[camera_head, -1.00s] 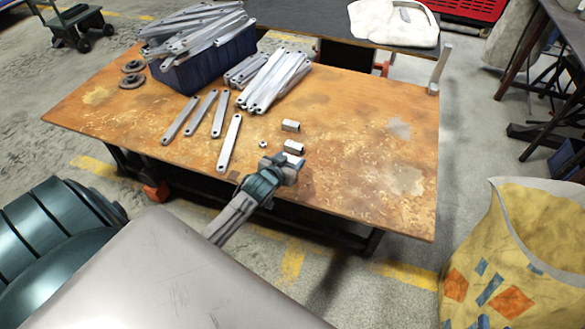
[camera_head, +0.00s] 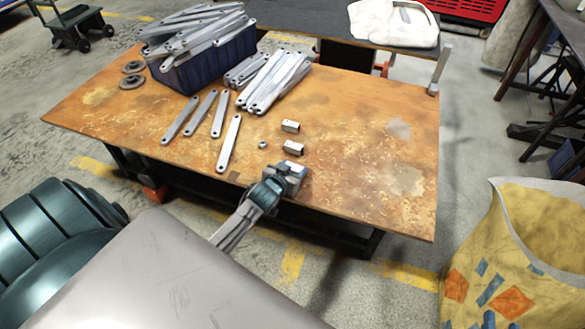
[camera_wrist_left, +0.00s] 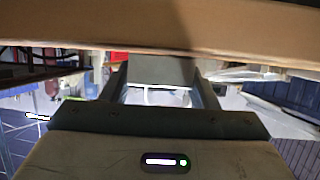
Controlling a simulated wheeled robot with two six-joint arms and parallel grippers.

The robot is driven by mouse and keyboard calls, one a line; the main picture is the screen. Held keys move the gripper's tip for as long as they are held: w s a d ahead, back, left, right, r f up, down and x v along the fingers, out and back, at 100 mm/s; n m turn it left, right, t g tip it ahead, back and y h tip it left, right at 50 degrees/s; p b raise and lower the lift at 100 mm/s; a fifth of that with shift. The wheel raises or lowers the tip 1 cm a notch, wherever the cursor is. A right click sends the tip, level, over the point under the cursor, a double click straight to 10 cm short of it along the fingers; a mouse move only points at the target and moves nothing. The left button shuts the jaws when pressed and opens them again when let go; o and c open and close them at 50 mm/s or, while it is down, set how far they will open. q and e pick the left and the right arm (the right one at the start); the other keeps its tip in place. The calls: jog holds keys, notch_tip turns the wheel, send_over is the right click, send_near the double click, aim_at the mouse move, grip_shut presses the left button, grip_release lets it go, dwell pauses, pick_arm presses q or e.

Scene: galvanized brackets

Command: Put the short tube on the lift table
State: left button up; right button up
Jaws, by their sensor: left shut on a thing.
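My left gripper (camera_head: 286,179) is at the near edge of the wooden table, shut on a grey block-shaped piece. In the left wrist view this piece (camera_wrist_left: 160,69) sits between the two fingers; it looks like a short tube, but its far side is hidden. Two similar short square tubes, a farther one (camera_head: 290,126) and a nearer one (camera_head: 293,148), lie on the table just beyond the gripper, apart from it. I cannot tell for certain which surface is the lift table. My right gripper is not in view.
The wooden table (camera_head: 360,150) holds a blue bin (camera_head: 205,68) heaped with metal bars, loose bars, a small nut (camera_head: 263,144) and two dark discs. Its right half is mostly clear. A yellow patterned sack (camera_head: 540,255) stands at the lower right. A dark ribbed object (camera_head: 60,235) is at the lower left.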

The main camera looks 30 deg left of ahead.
pick_arm(q)
jog(key=o, duration=1)
jog(key=shift+f, duration=0.1)
